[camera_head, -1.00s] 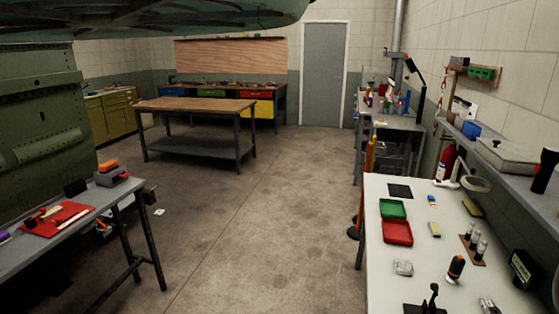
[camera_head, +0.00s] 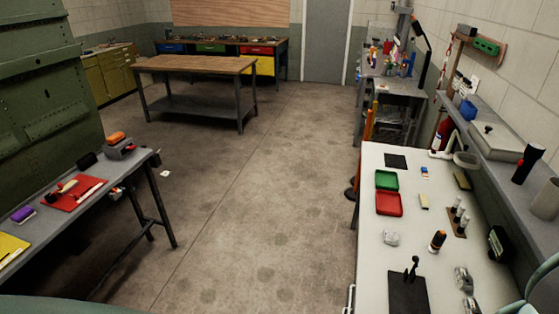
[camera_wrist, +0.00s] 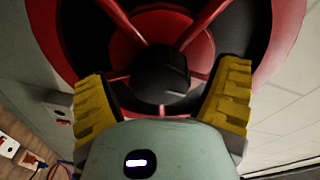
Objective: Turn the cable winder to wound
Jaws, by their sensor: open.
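In the wrist view, a red spoked wheel with dark gaps (camera_wrist: 125,45), which looks like the cable winder, fills the upper part of the picture. A round black hub or knob (camera_wrist: 160,75) sits at its middle. My gripper (camera_wrist: 163,72) is open, with one yellow ridged finger on each side of the black hub. I cannot tell whether the fingers touch it. My gripper's body covers the lower part of the wheel. No mark for the winder's position can be read. Neither the winder nor my gripper shows in the head view.
A white workbench (camera_head: 390,265) with red and green trays stands at right below a wall shelf (camera_head: 490,135). A grey bench (camera_head: 100,190) with tools stands at left. A wood-topped table (camera_head: 195,64) stands farther back. The floor (camera_head: 260,190) between them is clear.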

